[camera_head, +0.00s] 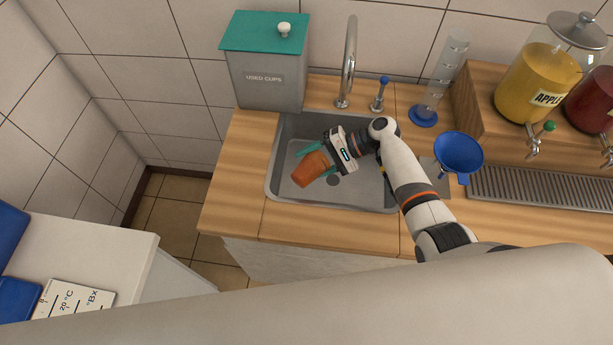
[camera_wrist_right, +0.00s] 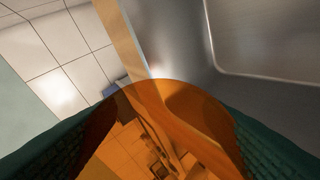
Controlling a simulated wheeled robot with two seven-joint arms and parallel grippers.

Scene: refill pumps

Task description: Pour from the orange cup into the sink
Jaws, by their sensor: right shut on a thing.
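The orange cup (camera_head: 310,168) is tilted over the sink basin (camera_head: 350,197) in the head view. My right gripper (camera_head: 316,163) is shut on it, with teal fingers on both sides. In the right wrist view the orange cup (camera_wrist_right: 165,125) fills the lower middle, see-through, between the two dark teal fingers. I cannot tell whether any liquid is in the cup or leaving it. The sink drain (camera_head: 333,180) shows as a dark round spot near the cup. My left gripper is not in view.
A grey used-cups bin (camera_head: 262,82) with a teal lid stands behind left of the sink. The faucet (camera_head: 347,60) rises behind the basin. A blue funnel (camera_head: 459,152), a graduated cylinder (camera_head: 437,85) and the yellow apple dispenser (camera_head: 540,80) stand to the right.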

